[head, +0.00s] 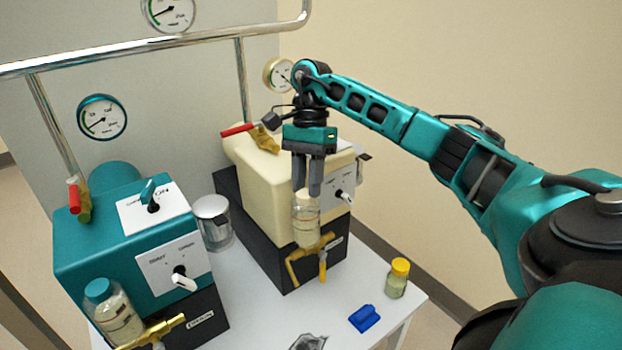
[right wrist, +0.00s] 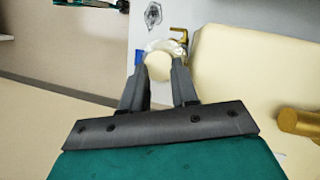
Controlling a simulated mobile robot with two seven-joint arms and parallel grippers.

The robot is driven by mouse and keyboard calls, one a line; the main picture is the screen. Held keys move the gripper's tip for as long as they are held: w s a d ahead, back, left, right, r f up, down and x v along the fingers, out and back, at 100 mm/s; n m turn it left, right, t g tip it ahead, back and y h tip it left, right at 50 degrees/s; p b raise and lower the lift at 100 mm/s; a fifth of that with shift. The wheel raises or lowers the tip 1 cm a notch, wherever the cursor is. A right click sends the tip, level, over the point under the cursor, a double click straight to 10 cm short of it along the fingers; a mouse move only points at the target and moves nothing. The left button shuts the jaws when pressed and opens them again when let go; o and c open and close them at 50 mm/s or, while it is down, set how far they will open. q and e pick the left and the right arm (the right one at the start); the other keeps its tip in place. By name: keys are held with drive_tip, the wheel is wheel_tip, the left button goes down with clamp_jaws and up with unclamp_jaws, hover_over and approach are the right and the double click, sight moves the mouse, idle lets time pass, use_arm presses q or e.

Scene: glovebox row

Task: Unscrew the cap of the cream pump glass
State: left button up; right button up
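The cream pump (head: 268,185) stands on a black base near the back of the white table. Its clear glass (head: 306,232) hangs upright at the front, above a brass valve (head: 313,262). My right gripper (head: 307,191) points straight down over this glass, fingertips at about the height of its cap. In the right wrist view, the round cream cap (right wrist: 158,66) shows between the two fingertips (right wrist: 158,72). I cannot tell whether the fingers touch it or are clear of it.
A teal pump (head: 100,245) with a teal-capped glass (head: 112,312) stands at the left. A metal beaker (head: 213,225) sits between the pumps. A yellow-capped bottle (head: 398,280) and a blue object (head: 366,318) are at the front right. A metal rail (head: 150,52) runs behind.

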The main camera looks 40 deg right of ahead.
drive_tip(key=n, duration=0.3)
drive_tip(key=a+n, duration=0.1)
drive_tip(key=shift+s+r+n+y, duration=0.2)
drive_tip(key=shift+s+n+y, duration=0.1)
drive_tip(key=shift+s, duration=0.1)
drive_tip(key=shift+m+t, duration=0.3)
drive_tip(key=shift+m, duration=0.4)
drive_tip(key=shift+d+f+m+y, duration=0.15)
drive_tip(key=shift+m+y, duration=0.15)
drive_tip(key=shift+m, duration=0.3)
drive_tip(key=m, duration=0.1)
drive_tip(key=m+t, duration=0.1)
drive_tip(key=shift+f+m, duration=0.25)
drive_tip(key=shift+m, duration=0.15)
drive_tip(key=m+t, duration=0.1)
drive_tip(key=m, duration=0.2)
drive_tip(key=shift+f+m+t+b, duration=0.1)
drive_tip(key=shift+m+t+b, duration=0.25)
drive_tip(key=shift+m+t, duration=0.05)
drive_tip(key=m, duration=0.1)
drive_tip(key=m+t+b, duration=0.1)
drive_tip(key=m, duration=0.1)
drive_tip(key=shift+s+m, duration=0.3)
drive_tip(key=shift+s+m+t+h, duration=0.1)
drive_tip(key=shift+m+t+h, duration=0.35)
drive_tip(key=shift+m, duration=0.45)
drive_tip(key=shift+c, duration=0.3)
